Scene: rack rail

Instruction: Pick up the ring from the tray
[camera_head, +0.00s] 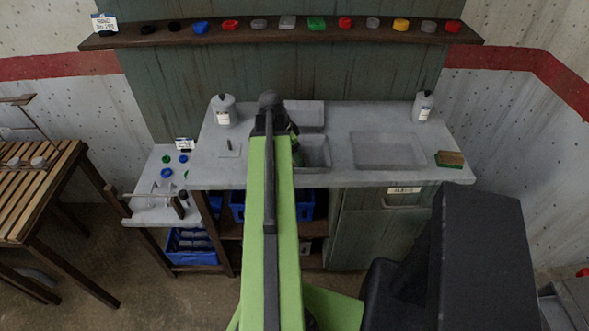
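A pale grey tray-like surface (150,205) stands left of the counter. Small rings lie on it: a green ring (166,158), a blue ring (183,158) and another blue ring (167,173), with dark small items near its right edge. Which one is the task's ring I cannot tell. My gripper (270,118) is at the far end of my green arm, over the counter by the sink, well to the right of the rings. It is dark and seen from behind, so its fingers are hidden.
The grey counter (342,122) holds two white bottles (224,111) (423,106), a sponge (450,159) and a small plate with a peg (229,148). A wall shelf (290,36) carries several coloured pieces. A slatted wooden table (35,190) stands far left.

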